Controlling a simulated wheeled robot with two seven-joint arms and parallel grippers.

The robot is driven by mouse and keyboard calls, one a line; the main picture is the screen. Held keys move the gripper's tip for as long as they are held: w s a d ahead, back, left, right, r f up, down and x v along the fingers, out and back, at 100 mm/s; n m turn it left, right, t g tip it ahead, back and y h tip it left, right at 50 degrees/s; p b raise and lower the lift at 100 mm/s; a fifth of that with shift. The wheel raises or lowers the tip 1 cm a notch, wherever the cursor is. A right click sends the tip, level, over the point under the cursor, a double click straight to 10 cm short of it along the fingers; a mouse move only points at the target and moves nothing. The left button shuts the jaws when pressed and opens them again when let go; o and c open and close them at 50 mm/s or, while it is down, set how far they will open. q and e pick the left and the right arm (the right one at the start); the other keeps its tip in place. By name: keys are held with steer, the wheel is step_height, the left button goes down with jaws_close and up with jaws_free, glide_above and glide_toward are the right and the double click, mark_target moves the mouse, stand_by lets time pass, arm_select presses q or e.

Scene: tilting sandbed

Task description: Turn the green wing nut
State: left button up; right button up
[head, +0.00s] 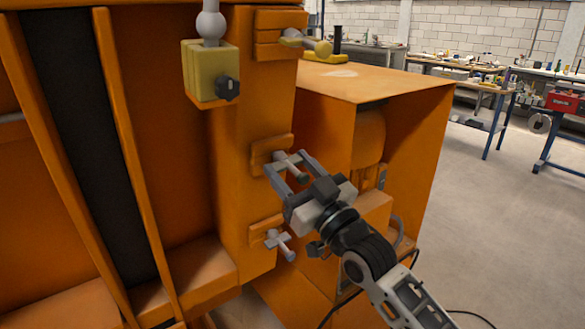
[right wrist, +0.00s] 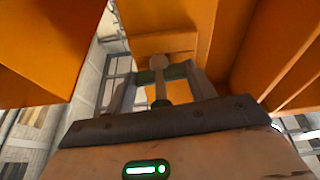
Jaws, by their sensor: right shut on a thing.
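A dull grey-green wing nut (head: 295,170) sticks out from the middle orange block on the orange post in the head view. My right gripper (head: 285,161) has a finger on each side of it and is shut on it. In the right wrist view the nut's stem (right wrist: 158,80) stands between the two fingers (right wrist: 157,88), with dark green parts across and at its near end. Its colour is hard to tell in the head view. My left gripper is not in view.
A yellowish wing nut (head: 306,43) sits above on the same post, and a greyish one (head: 279,243) below. A yellow-green box (head: 205,72) with a dark knob is at upper left. An orange cabinet (head: 400,85) stands right of the post; open floor lies beyond.

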stand_by(0.4)
steer(key=o, duration=1)
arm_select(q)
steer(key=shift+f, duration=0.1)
arm_select(e)
steer(key=shift+f, duration=0.1)
steer(key=shift+s+d+f, duration=0.15)
steer(key=shift+s, duration=0.05)
arm_select(q)
steer(key=b, duration=0.2)
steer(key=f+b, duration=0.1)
steer(key=b, duration=0.1)
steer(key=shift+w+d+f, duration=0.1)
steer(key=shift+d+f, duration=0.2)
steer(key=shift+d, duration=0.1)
arm_select(e)
steer(key=v, duration=1.5)
steer(key=shift+s+d, duration=0.1)
steer(key=shift+d, duration=0.05)
